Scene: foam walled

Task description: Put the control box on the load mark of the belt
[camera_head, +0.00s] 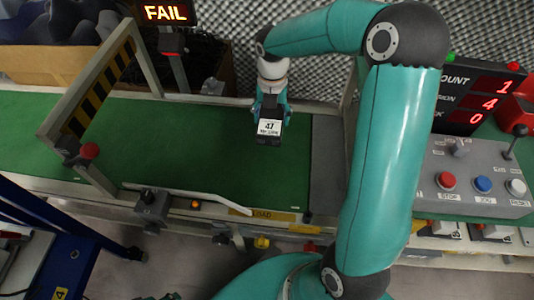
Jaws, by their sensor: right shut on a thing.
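My right gripper (270,108) hangs over the right part of the green belt, its arm arching in from the lower right. It is shut on a small dark box with a white label reading 47, which I take as the control box (269,128). I cannot tell whether the box touches the belt or is held above it. The green belt (170,150) runs left from there. A yellow LOAD label (265,215) is on the belt's front edge, below the box in the picture. My left gripper is not in view.
A striped gate (98,88) spans the belt at left, with a red knob (90,150). A lit FAIL sign (166,13) stands behind. A grey button panel (470,185) and red-digit counter (473,102) stand at right. A blue frame (40,215) is at lower left.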

